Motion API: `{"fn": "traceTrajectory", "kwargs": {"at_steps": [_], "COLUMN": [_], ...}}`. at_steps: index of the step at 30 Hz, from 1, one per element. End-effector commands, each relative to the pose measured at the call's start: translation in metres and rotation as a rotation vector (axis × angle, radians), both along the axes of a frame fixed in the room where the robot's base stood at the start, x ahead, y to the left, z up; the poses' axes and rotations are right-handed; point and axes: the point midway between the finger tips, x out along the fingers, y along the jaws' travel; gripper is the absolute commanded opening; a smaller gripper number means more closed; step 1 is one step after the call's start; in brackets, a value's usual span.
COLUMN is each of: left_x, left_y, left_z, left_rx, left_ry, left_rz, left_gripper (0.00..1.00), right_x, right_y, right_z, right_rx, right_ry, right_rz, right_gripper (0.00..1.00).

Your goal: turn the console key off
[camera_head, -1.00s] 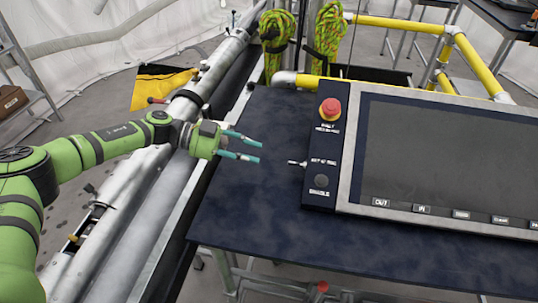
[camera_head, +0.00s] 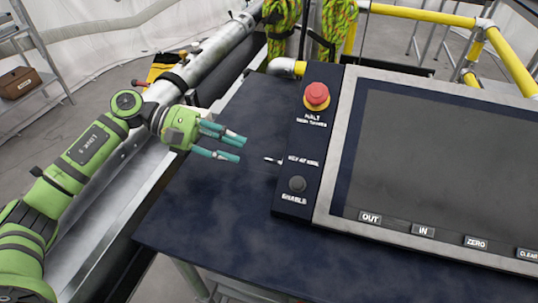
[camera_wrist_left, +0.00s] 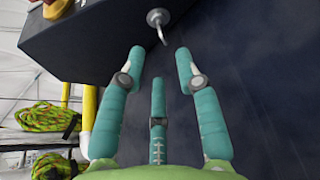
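The console key (camera_head: 272,160) is a small metal key sticking out of the left side of the console (camera_head: 312,150), level with a white label. My left gripper (camera_head: 243,150) is to the left of the key, its teal fingers apart and pointing at it, with a small gap between. In the left wrist view the key (camera_wrist_left: 158,24) hangs from a round metal lock just beyond the open fingertips (camera_wrist_left: 160,68). Nothing is between the fingers. My right gripper is in neither view.
A red halt button (camera_head: 316,95) and a dark enable button (camera_head: 297,184) are on the console's front strip, near the key. A large dark screen (camera_head: 450,160) fills the right. The dark tabletop (camera_head: 210,215) is clear. Yellow rails (camera_head: 425,20) and coiled ropes (camera_head: 283,30) stand behind.

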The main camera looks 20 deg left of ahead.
Motion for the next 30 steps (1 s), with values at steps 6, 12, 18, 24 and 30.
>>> {"fn": "traceTrajectory", "kwargs": {"at_steps": [6, 12, 18, 24, 30], "left_x": [0.003, 0.007, 0.009, 0.010, 0.010], "left_y": [-0.024, -0.052, -0.064, -0.065, -0.064], "left_z": [-0.004, -0.015, -0.022, -0.024, -0.024], "left_rx": [-0.001, -0.001, 0.001, 0.001, 0.001], "left_ry": [-0.012, -0.011, -0.011, -0.010, -0.010], "left_rz": [-0.007, -0.004, -0.002, -0.002, -0.002], "left_gripper": [0.34, 0.34, 0.34, 0.34, 0.00], "right_x": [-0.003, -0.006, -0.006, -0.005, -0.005], "right_y": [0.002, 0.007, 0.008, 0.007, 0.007], "right_z": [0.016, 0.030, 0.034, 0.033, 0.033], "right_rx": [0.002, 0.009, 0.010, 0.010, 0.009], "right_ry": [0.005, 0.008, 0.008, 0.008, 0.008], "right_rz": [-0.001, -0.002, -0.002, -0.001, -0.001], "right_gripper": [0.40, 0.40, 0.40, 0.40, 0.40]}}
